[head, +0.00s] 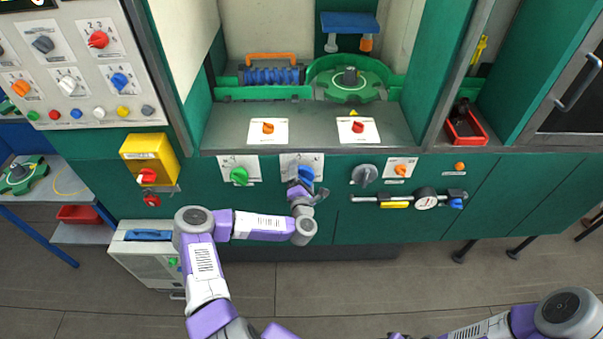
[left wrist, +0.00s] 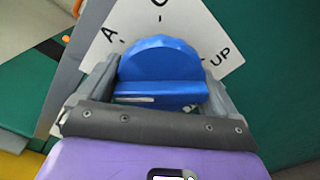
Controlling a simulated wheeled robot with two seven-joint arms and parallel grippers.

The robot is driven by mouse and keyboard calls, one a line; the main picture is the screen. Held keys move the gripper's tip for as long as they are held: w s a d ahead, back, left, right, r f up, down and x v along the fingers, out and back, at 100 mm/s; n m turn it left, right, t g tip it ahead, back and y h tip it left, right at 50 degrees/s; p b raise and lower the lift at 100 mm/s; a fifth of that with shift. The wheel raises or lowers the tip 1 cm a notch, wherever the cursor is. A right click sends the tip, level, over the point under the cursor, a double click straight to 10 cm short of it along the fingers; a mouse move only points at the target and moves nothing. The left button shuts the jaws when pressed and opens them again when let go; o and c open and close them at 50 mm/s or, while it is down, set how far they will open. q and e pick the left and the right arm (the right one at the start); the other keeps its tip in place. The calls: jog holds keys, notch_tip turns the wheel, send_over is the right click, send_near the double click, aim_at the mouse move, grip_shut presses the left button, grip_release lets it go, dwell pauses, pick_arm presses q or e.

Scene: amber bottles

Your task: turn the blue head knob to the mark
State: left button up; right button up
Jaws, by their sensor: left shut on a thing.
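The blue head knob (head: 306,174) is on a white label plate on the green front panel, right of the green knob. My left gripper (head: 301,190) is at it from below, and its fingers partly cover it in the head view. In the left wrist view the blue knob (left wrist: 160,62) sits between my two fingers, which are shut on its sides. The white plate (left wrist: 215,45) behind it shows an "A", a partly cut-off letter at the top and "UP" at the right. Which mark the knob points to, I cannot tell. Only part of my right arm shows at the lower right.
A green knob (head: 239,175) is to the left, a grey knob (head: 364,174) to the right. A yellow box with a red switch (head: 147,175) sticks out further left. A gauge (head: 426,198) on a pipe is to the right.

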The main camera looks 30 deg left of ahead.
pick_arm(q)
jog(key=m+p, duration=0.1)
jog(key=m, duration=0.2)
jog(key=shift+r+m, duration=0.15)
jog(key=shift+m, duration=0.25)
jog(key=m, duration=0.3)
jog(key=shift+m, duration=0.3)
jog(key=m, duration=0.3)
jog(key=shift+m, duration=0.3)
jog(key=m, duration=0.2)
jog(key=shift+m, duration=0.4)
jog(key=m+b, duration=0.3)
jog(key=m, duration=0.3)
jog(key=m+b, duration=0.3)
jog(key=m, duration=0.3)
jog(key=shift+w+d+m, duration=0.1)
jog(key=shift+d+m, duration=0.05)
jog(key=shift+m, duration=0.15)
jog(key=m+b, duration=0.1)
jog(key=m, duration=0.2)
jog(key=shift+m, duration=2.2)
